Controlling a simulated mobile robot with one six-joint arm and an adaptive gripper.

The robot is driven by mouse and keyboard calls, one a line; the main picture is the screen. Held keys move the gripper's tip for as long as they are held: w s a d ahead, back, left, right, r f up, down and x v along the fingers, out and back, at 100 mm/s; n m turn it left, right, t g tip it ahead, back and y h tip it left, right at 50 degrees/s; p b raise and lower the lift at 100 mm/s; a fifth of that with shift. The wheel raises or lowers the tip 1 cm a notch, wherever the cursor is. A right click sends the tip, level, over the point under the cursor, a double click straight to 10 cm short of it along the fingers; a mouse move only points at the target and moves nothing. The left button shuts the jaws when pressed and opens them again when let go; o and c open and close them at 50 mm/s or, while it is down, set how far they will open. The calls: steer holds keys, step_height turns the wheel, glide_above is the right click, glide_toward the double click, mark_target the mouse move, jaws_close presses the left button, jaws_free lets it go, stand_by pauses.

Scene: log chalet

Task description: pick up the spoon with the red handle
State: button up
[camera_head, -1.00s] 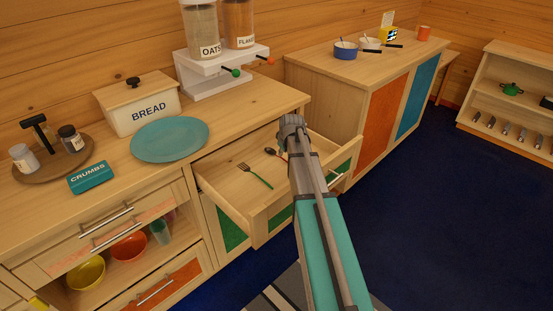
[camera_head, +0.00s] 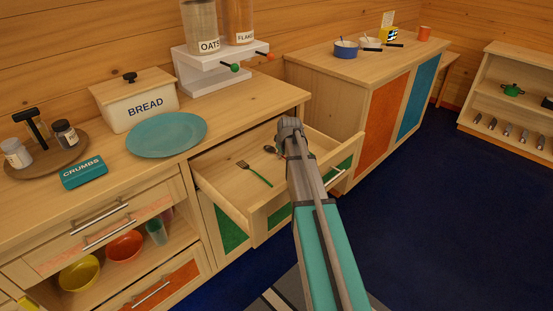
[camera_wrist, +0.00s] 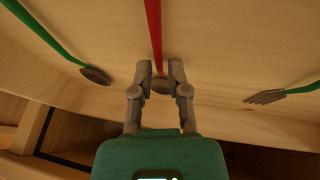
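The spoon with the red handle (camera_wrist: 154,32) lies in the open drawer. In the wrist view its handle runs up the picture and its dark bowl (camera_wrist: 162,86) is between my fingers. My gripper (camera_wrist: 160,68) is open, with a gap on both sides of the spoon. In the head view my gripper (camera_head: 288,138) is over the drawer, and a spoon bowl (camera_head: 269,149) shows just left of it. My arm hides the rest of that spoon. Height above the drawer bottom is hard to tell.
A green-handled spoon (camera_wrist: 96,75) lies left and a green-handled fork (camera_wrist: 266,97) right in the wrist view. The drawer (camera_head: 225,197) has raised walls all round. A blue plate (camera_head: 166,134) and bread bin (camera_head: 134,106) stand on the counter beside it.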

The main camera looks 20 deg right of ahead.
steer(key=shift+w+f, duration=0.1)
steer(key=shift+f, duration=0.15)
steer(key=shift+c, duration=0.2)
stand_by(0.6)
jaws_close()
